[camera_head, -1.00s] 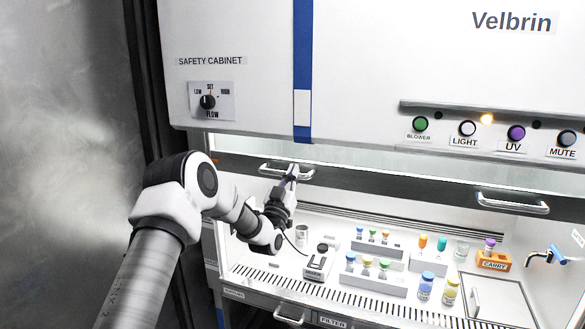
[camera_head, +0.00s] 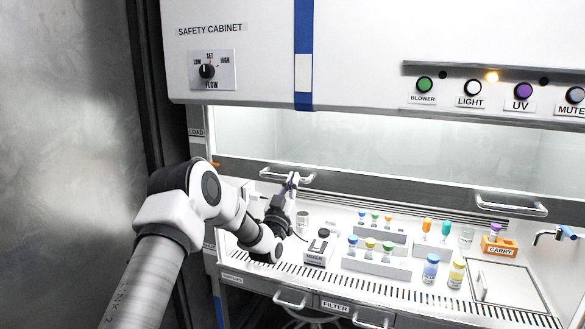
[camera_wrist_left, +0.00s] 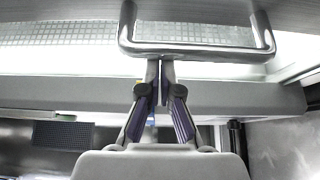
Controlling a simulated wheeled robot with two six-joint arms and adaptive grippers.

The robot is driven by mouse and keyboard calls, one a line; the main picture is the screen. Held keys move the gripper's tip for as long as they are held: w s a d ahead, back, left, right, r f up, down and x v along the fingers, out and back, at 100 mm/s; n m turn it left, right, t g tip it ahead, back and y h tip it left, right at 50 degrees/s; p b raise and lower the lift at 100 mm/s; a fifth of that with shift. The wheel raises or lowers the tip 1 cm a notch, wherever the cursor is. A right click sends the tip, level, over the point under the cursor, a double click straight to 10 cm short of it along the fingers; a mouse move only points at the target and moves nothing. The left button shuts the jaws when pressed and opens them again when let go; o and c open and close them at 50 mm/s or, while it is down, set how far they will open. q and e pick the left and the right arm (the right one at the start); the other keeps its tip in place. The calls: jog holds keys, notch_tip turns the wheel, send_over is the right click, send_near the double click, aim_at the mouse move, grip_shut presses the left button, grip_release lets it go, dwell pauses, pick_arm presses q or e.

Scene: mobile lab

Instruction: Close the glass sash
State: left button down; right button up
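The glass sash (camera_head: 390,140) of the safety cabinet is partly lowered, with a grey bottom rail (camera_head: 400,189) and an open gap beneath it. Its left handle (camera_head: 312,178) and right handle (camera_head: 510,204) are metal bars on the rail. My left gripper (camera_head: 292,178) is at the left handle. In the left wrist view the left gripper (camera_wrist_left: 160,65) has its fingertips close together at the edge of the handle bar (camera_wrist_left: 195,48). The bar runs across the fingers, not between them; exact contact is hard to tell. My right gripper is not in view.
Inside, on the work surface, are vial racks (camera_head: 376,265), loose vials (camera_head: 430,268), an orange CARRY holder (camera_head: 499,245) and a small device (camera_head: 319,250). A blue tap (camera_head: 562,233) is at the right. Buttons (camera_head: 424,85) line the header above.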

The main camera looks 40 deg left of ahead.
pick_arm(q)
jog(key=f+b, duration=0.8)
jog(key=f, duration=0.3)
jog(key=f+b, duration=0.8)
jog(key=f, duration=0.4)
jog(key=f+b, duration=0.9)
jog(key=f, duration=0.3)
jog(key=shift+w+a+f, duration=0.15)
jog(key=shift+w+f, duration=0.1)
jog(key=shift+w, duration=0.05)
